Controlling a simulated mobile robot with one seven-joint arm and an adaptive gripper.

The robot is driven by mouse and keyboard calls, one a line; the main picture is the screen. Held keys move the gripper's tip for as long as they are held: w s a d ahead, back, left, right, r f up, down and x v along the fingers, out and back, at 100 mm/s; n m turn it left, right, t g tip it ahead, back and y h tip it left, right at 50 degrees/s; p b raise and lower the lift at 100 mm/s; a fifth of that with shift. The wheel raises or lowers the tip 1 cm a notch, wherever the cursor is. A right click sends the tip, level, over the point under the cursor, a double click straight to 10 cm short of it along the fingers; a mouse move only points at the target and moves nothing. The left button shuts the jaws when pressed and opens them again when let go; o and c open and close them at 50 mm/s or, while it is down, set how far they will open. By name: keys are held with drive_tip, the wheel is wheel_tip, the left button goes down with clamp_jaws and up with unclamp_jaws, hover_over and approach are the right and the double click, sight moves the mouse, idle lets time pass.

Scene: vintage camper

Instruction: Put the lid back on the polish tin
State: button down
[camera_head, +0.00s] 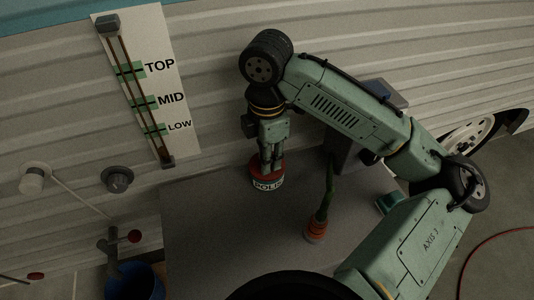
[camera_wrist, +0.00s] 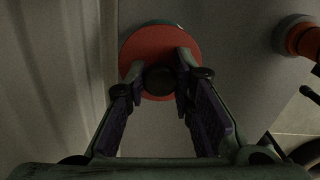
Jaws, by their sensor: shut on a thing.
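The polish tin (camera_head: 267,184), white-labelled with red at its top, stands on the grey table near the camper wall. The red round lid (camera_wrist: 150,40), with a dark knob (camera_wrist: 159,79) in its middle, fills the upper middle of the wrist view. My gripper (camera_head: 271,167) points down over the tin. In the wrist view its fingers (camera_wrist: 160,72) are on both sides of the knob, shut on it. The lid is right at the tin's top; I cannot tell whether it rests fully on the rim. The tin's inside is hidden.
An orange-red based object with a dark green stem (camera_head: 316,230) stands on the table (camera_head: 210,235) to the right. A blue bucket (camera_head: 140,283) is at lower left. A slider board (camera_head: 150,85) hangs on the wall. The table's left part is clear.

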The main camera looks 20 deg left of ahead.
idle(0.3)
drive_tip(key=c, duration=1.3)
unclamp_jaws()
drive_tip(key=shift+o, duration=0.4)
drive_tip(key=o, duration=0.4)
drive_tip(key=shift+r+p, duration=3.5)
drive_tip(key=shift+p, duration=0.05)
clamp_jaws()
